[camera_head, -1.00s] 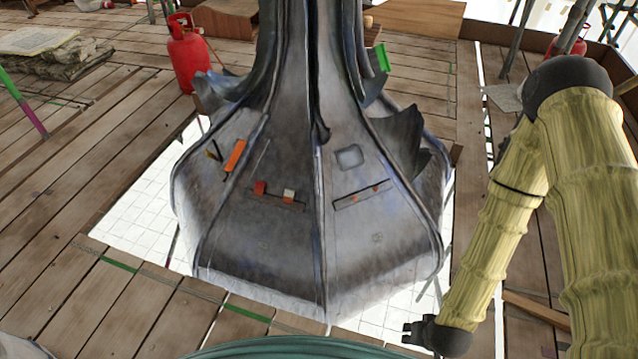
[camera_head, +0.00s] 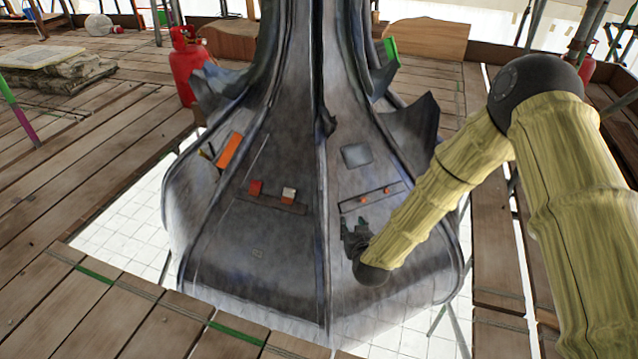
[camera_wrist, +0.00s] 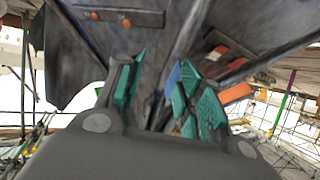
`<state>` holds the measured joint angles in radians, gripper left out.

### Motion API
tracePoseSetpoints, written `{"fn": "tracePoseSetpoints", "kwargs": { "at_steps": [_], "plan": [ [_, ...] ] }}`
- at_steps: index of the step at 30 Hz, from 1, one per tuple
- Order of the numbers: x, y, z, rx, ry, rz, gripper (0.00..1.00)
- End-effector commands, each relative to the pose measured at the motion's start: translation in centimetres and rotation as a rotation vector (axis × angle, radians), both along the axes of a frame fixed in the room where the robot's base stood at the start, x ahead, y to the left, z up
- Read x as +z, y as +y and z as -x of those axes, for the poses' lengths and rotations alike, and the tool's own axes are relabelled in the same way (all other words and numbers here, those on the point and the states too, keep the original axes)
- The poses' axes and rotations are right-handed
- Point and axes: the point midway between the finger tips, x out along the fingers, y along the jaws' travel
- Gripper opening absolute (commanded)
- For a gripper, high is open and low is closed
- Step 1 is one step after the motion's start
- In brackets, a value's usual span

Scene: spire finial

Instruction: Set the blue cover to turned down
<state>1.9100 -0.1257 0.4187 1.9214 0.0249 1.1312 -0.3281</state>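A square grey-blue plate (camera_head: 356,154) sits on the spire's right face in the head view; I cannot tell whether it is the blue cover or how it is turned. My gripper (camera_head: 355,226) is in front of that face, below the plate and a slotted strip with small orange knobs (camera_head: 372,196). In the wrist view the fingers (camera_wrist: 160,92) with green pads stand apart, with nothing seen held. A small blue patch (camera_wrist: 172,78) shows beyond them near the ridge; I cannot tell whether it is a separate part.
The grey spire (camera_head: 290,240) fills the middle. Its left face has a strip (camera_head: 270,203) with a red block (camera_head: 255,187) and a white-topped block (camera_head: 289,194), and an orange bar (camera_head: 229,150) beside it. A red gas bottle (camera_head: 188,65) stands behind. Plank decking surrounds an open gap.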

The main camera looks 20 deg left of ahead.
Motion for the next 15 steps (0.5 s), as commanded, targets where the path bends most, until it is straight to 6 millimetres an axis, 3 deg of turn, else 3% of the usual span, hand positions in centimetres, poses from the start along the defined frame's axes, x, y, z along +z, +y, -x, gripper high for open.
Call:
{"fn": "tracePoseSetpoints", "kwargs": {
  "at_steps": [1,7,15],
  "plan": [
    [-0.8,1.4,-1.2,0.002,-0.044,-0.014,0.37],
    [1.0,6.4,-5.0,0.003,-0.204,-0.057,0.37],
    [3.8,11.0,-7.9,-0.009,-0.357,-0.104,0.37]
  ]
}}
